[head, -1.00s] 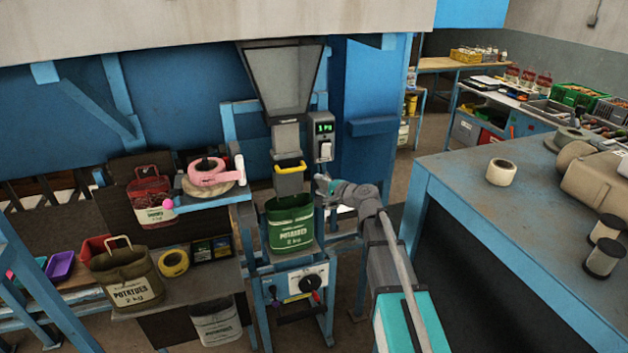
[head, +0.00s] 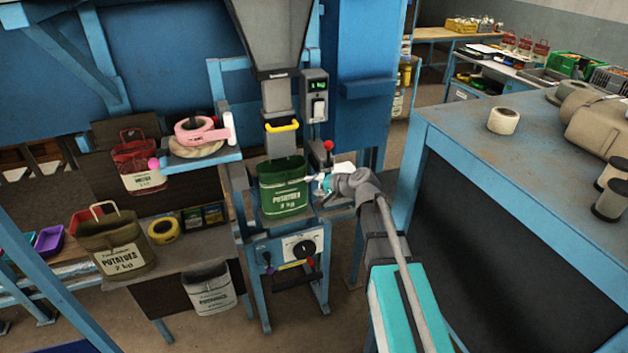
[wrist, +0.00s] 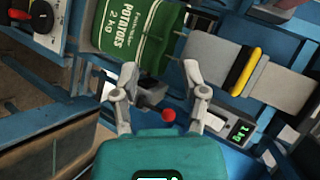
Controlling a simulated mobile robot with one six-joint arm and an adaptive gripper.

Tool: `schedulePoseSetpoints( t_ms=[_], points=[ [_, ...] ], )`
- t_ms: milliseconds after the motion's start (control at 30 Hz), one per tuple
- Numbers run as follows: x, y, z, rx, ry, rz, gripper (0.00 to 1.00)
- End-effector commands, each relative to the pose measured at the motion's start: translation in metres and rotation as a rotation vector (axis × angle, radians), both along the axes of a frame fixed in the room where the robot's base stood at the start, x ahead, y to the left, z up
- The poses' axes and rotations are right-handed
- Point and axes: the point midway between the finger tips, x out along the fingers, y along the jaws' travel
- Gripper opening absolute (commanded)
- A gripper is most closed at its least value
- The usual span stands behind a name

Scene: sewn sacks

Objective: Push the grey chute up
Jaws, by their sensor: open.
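The grey chute (head: 281,143) hangs under the hopper, with a yellow handle (head: 282,126) across its front. Its lower end is at the mouth of a green potato sack (head: 284,198); whether it reaches inside is hard to tell. My gripper (head: 317,184) is beside the sack's right side, below the handle. In the wrist view my gripper (wrist: 160,84) has its two fingers apart with nothing between them. There the green sack (wrist: 138,35) is ahead to the left, and the chute (wrist: 283,85) with its yellow handle (wrist: 245,72) is to the right.
A red-knobbed lever (head: 328,146) stands close above my gripper; its knob also shows in the wrist view (wrist: 168,115). A shelf with pink tape (head: 200,131) is left. A blue bench (head: 470,125) stands right.

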Motion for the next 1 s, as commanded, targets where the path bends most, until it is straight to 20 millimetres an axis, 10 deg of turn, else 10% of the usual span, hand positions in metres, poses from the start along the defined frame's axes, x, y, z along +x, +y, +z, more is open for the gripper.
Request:
schedulePoseSetpoints(
  t_ms=[667,1000],
  points=[
    [-0.008,-0.002,-0.010,-0.039,0.007,0.021,0.57],
    [-0.064,-0.021,-0.048,-0.288,0.073,0.155,0.57]
  ],
)
